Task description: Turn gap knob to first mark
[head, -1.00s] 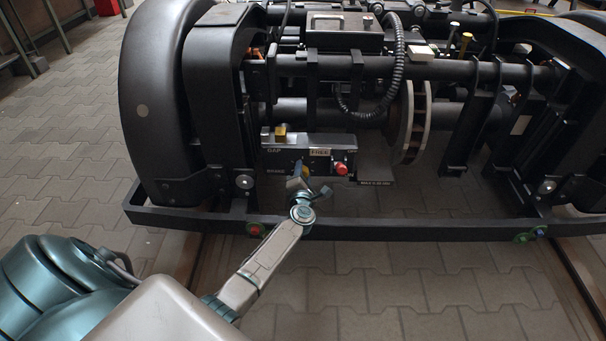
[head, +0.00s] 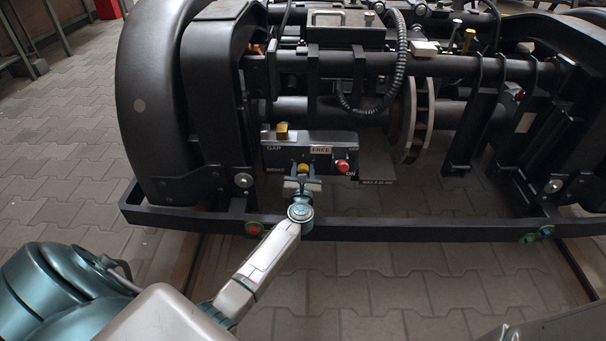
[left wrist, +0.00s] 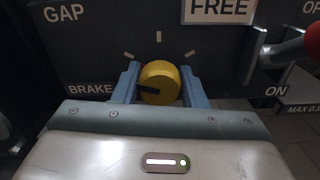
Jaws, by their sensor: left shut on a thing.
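The gap knob (left wrist: 158,82) is a round yellow knob with a dark pointer line, on a dark control panel (head: 285,155) of the bogie. In the left wrist view its dark line points left, toward the BRAKE side. Several pale marks (left wrist: 159,37) fan out above it. My left gripper (left wrist: 158,86) has its blue fingers on both sides of the knob and is shut on it. In the head view the left gripper (head: 303,182) reaches the panel from below, with the yellow knob (head: 303,169) between its fingers. My right gripper is not in view.
A red knob (head: 342,166) sits right of the yellow knob, near the ON label. A FREE label (head: 321,149) is above. A yellow block (head: 282,131) stands on top of the panel. A black frame bar (head: 400,228) runs below; paving in front is clear.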

